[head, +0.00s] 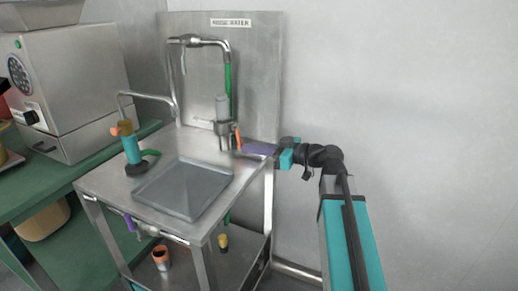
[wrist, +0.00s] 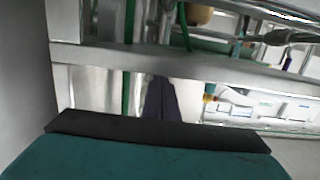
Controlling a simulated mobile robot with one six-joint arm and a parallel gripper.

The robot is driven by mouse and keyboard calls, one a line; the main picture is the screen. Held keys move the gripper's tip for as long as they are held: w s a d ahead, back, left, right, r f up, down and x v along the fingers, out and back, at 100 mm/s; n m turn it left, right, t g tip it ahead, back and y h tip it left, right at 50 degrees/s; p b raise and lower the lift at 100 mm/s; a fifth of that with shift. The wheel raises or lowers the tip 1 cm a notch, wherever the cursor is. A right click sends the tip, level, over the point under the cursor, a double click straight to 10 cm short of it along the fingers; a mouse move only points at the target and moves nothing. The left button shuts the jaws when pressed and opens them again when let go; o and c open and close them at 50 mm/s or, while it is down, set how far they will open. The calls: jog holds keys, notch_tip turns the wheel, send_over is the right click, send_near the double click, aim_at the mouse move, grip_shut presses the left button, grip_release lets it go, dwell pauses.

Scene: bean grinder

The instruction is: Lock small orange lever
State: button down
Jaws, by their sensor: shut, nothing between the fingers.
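In the wrist view my gripper's fingers (wrist: 160,84) are shut together and empty; the lever cannot be made out there.
The steel table (head: 103,183) holds a grey tray (head: 185,188). A bent steel pipe (head: 205,43) rises at the back before a steel panel (head: 262,80). A large steel machine (head: 80,75) stands on the green counter at left. Bare wall is at right.

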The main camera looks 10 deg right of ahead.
jog(key=shift+b+v, duration=0.3)
jog(key=shift+v, duration=0.45)
jog(key=f+v, duration=0.1)
jog(key=v, duration=1.1)
jog(key=shift+d+f+p, duration=0.2)
jog(key=shift+f+p, duration=0.15)
jog(key=shift+p, duration=0.1)
jog(key=shift+s, duration=0.15)
